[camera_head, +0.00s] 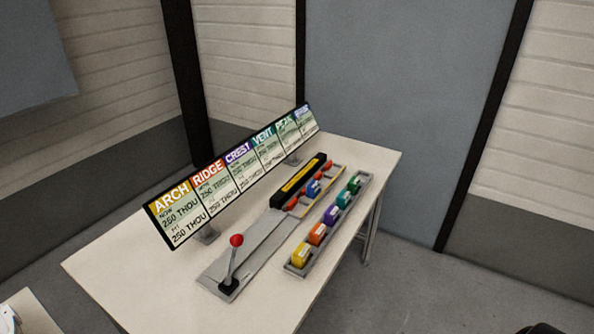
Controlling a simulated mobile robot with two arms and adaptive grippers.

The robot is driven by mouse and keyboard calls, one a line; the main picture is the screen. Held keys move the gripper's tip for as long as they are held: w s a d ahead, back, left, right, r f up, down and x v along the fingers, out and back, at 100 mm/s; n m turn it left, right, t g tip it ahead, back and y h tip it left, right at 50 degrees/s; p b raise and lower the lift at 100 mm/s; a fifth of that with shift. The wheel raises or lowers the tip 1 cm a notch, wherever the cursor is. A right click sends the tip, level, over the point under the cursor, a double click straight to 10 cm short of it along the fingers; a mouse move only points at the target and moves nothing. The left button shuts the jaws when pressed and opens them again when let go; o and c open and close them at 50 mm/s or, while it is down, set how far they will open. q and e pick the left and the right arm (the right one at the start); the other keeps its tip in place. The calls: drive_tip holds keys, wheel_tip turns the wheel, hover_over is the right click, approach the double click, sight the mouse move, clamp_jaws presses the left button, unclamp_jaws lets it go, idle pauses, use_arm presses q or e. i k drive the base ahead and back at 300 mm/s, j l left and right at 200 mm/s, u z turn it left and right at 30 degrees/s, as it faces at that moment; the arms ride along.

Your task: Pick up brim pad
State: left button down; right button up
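Colour-coded pads stand in a grey tray on the table: a yellow pad (300,254), an orange pad (317,234), a purple pad (331,215), a teal pad (344,199) and a green pad (354,184). A blue block (313,188) sits apart from them, between red parts on the grey fixture. The last panel (305,118) of the sign has a blue-violet heading too small to read, so I cannot confirm which piece is the brim pad. Neither of my grippers is recognisable in view.
The pale table (130,268) carries a tilted sign (240,172) along its back. A red-knobbed lever (236,241) stands on a grey plate at the front, leading to a black-and-yellow bar (298,181). Open floor (430,290) lies right of the table.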

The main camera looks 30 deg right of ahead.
sight(313, 188)
drive_tip(key=z, duration=1.05)
drive_tip(key=l+u, duration=0.1)
drive_tip(key=u, duration=0.4)
